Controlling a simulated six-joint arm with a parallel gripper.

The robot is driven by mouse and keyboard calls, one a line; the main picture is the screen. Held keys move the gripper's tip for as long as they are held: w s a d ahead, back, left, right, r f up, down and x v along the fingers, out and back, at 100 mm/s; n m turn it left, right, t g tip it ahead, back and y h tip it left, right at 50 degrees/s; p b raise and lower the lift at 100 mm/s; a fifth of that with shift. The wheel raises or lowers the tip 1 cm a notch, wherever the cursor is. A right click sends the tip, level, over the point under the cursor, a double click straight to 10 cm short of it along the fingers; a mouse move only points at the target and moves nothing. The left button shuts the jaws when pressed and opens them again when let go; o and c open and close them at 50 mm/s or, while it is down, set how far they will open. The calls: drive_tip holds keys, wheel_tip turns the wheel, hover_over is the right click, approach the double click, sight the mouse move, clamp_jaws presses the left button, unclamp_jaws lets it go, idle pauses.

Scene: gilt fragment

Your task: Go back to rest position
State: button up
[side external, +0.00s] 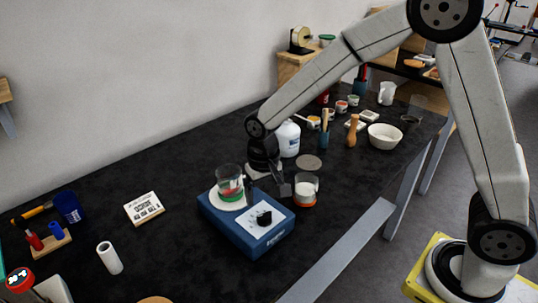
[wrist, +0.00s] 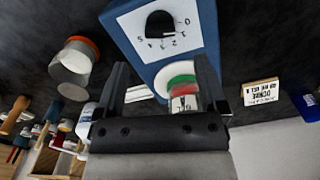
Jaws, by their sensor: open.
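My gripper (side external: 268,192) is open, low over the table at the right rear of a blue stirrer hotplate (side external: 246,224). In the wrist view my gripper (wrist: 162,72) shows its two fingers apart. A glass beaker (side external: 230,178) with red and green contents stands upright on the hotplate's white round plate, just left of my gripper. In the wrist view the beaker (wrist: 184,88) shows behind the fingers, close to the right one; whether they touch cannot be told. My arm reaches out from its yellow base.
A jar (side external: 306,188) of white contents stands close right of my gripper. A white bottle (side external: 288,139) is behind it. A white bowl (side external: 385,136), pestle (side external: 352,131) and small pots stand farther back.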

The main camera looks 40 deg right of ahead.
drive_tip(key=shift+r, duration=0.6)
drive_tip(key=shift+s+d, duration=0.15)
drive_tip(key=shift+d, duration=0.05)
drive_tip(key=s+d+n+t, duration=0.2)
drive_tip(key=s+d, duration=0.6)
drive_tip(key=s, duration=0.4)
drive_tip(key=shift+s+d+n+t, duration=0.25)
drive_tip(key=shift+d+n+t, duration=0.05)
drive_tip(key=shift+n, duration=0.1)
